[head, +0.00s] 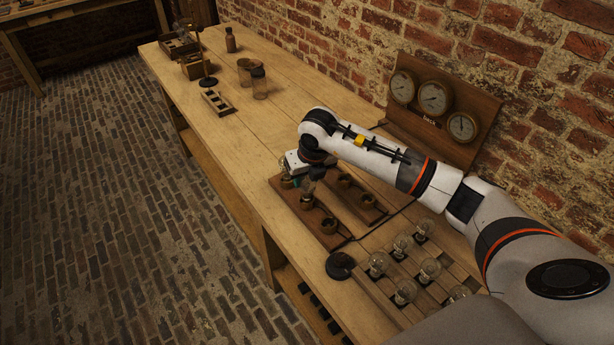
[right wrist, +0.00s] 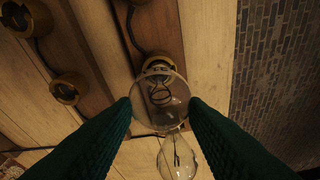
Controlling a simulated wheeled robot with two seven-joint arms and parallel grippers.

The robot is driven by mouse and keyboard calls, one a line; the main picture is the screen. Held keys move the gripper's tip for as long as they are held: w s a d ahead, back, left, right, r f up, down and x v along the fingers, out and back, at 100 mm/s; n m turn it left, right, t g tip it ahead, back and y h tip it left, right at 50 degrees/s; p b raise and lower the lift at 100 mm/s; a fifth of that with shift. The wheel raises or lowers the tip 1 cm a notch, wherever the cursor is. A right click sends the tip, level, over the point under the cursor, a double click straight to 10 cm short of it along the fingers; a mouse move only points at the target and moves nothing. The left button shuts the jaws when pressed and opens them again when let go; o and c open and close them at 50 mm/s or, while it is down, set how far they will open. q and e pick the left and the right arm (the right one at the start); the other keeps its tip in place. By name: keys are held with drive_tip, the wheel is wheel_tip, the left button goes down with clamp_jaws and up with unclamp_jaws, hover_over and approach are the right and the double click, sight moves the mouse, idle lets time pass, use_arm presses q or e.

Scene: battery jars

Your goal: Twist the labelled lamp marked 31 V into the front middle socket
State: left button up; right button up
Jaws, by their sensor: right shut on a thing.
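My right gripper (head: 300,163) is over the front socket board (head: 318,215), its dark green fingertips (right wrist: 160,104) closed on a clear glass lamp (right wrist: 160,88). The lamp's mark is not readable. Through and above its glass in the right wrist view shows the brass-rimmed front middle socket (right wrist: 157,63). I cannot tell whether the lamp's base touches it. In the head view that socket (head: 306,202) is below and beside the gripper. A second clear lamp (right wrist: 178,158) shows just below the held one in the right wrist view; what it stands on is hidden. My left gripper is not in view.
A back board carries empty sockets (head: 367,200). Several lamps (head: 402,245) stand in a rack at the near right, beside a black round piece (head: 340,265). Gauges (head: 435,98) stand against the brick wall. Jars (head: 259,83) stand far left; the table between is clear.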

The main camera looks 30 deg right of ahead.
drive_tip(key=m+h, duration=0.1)
drive_tip(key=m, duration=0.5)
drive_tip(key=shift+m+g+h+p, duration=0.3)
drive_tip(key=shift+m+h, duration=0.3)
drive_tip(key=shift+m, duration=0.8)
drive_tip(key=m+g, duration=0.1)
drive_tip(key=m, duration=0.3)
drive_tip(key=shift+h, duration=0.3)
drive_tip(key=shift+s+d, duration=0.1)
drive_tip(key=shift+p, duration=0.3)
